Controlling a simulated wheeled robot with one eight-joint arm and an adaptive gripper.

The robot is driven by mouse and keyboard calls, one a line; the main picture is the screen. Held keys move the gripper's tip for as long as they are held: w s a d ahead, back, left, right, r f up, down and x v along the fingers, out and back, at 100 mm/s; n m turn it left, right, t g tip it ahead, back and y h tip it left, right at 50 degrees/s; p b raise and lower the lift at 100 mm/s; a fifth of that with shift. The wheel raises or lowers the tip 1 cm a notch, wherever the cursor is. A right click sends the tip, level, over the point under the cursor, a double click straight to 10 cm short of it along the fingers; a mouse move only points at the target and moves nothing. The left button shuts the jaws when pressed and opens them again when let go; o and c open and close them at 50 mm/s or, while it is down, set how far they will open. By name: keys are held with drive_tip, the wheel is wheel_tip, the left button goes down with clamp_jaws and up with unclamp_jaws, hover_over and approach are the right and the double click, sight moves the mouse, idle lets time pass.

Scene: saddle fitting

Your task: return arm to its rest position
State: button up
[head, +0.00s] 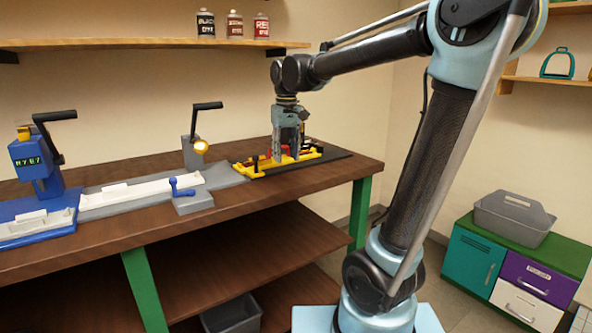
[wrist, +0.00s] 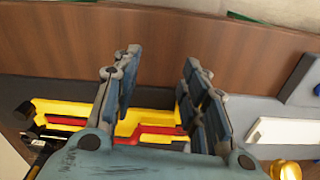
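My gripper (head: 287,150) hangs at the end of my arm over the yellow fixture (head: 250,167) at the right end of the workbench. In the wrist view my gripper (wrist: 155,95) has its two fingers spread apart with nothing between them. Below them the yellow fixture (wrist: 75,108) shows with red bars (wrist: 150,131) in it. The fingers hide part of the fixture, and I cannot tell whether they touch it.
The brown workbench (head: 330,165) also bears a blue press (head: 35,165), a grey station with a black lever (head: 195,150) and white trays (head: 120,192). A shelf (head: 130,43) with bottles hangs above. Cabinets (head: 500,270) with a grey caddy (head: 513,215) stand at right.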

drive_tip(key=s+d+f+m+t, duration=0.1)
drive_tip(key=s+d+f, duration=0.35)
drive_tip(key=d, duration=0.25)
drive_tip(key=s+d+f+m, duration=0.2)
drive_tip(key=s+d+f, duration=0.25)
drive_tip(key=d, duration=0.25)
drive_tip(key=s+d+f+m, duration=0.2)
drive_tip(key=s+d+f, duration=0.6)
drive_tip(key=s+f, duration=0.3)
drive_tip(key=shift+s+f+t, duration=0.2)
drive_tip(key=shift+f+t, duration=0.2)
drive_tip(key=shift+f, duration=0.15)
drive_tip(key=shift+w+f, duration=0.2)
drive_tip(key=shift+w, duration=0.25)
